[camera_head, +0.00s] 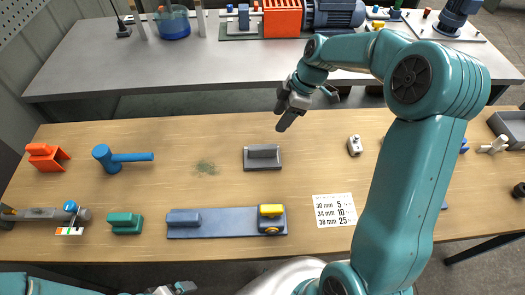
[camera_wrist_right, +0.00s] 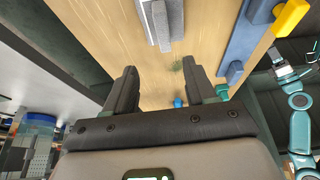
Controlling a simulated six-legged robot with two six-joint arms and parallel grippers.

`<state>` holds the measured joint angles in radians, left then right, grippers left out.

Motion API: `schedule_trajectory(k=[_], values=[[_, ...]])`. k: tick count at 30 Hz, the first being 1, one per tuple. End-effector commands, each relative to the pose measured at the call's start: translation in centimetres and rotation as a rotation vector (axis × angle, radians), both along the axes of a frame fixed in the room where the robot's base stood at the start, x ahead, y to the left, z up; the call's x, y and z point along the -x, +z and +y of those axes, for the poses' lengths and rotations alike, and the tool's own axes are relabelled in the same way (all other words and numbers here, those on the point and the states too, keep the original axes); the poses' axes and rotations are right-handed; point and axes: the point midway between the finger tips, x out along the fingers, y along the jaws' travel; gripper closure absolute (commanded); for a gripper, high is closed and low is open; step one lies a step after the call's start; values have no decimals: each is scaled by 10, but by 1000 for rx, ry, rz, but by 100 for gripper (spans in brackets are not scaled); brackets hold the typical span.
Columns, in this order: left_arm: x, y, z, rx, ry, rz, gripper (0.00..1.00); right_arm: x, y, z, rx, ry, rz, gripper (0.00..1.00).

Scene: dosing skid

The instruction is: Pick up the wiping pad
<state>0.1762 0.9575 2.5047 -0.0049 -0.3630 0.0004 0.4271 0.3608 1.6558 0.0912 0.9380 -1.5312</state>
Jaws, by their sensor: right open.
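The wiping pad appears to be the grey block with a raised bar handle (camera_head: 262,164), lying flat on the wooden table near its middle. It also shows at the top of the right wrist view (camera_wrist_right: 147,28). My right gripper (camera_head: 284,118) hangs above the table's back edge, behind and slightly right of the pad, apart from it. In the wrist view its two dark fingers (camera_wrist_right: 162,82) stand wide apart with nothing between them. My left gripper (camera_head: 180,288) shows only partly at the bottom edge of the head view; its jaw state is unclear.
A green speckled smudge (camera_head: 205,168) lies left of the pad. A blue mallet (camera_head: 124,158), a green block (camera_head: 124,223), a blue-grey plate (camera_head: 228,222), a printed card (camera_head: 335,210) and a small pale device (camera_head: 355,146) surround it. A grey bench (camera_head: 200,75) stands behind.

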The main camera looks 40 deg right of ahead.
Motion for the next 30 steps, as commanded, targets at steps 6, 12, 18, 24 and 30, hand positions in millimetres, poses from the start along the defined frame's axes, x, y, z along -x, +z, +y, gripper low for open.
schedule_trajectory(k=[6,12,18,24,30], values=[[0,11,0,0,0,0,0,-6,-48,20,-3,3,6,45],[0,16,0,0,0,0,0,-12,-79,31,-3,1,4,45],[0,24,0,0,0,0,0,-15,-92,36,-2,2,4,45],[0,37,0,0,0,0,0,-20,-122,46,-1,1,4,45],[0,38,0,0,0,0,0,-23,-134,49,1,-1,1,45]])
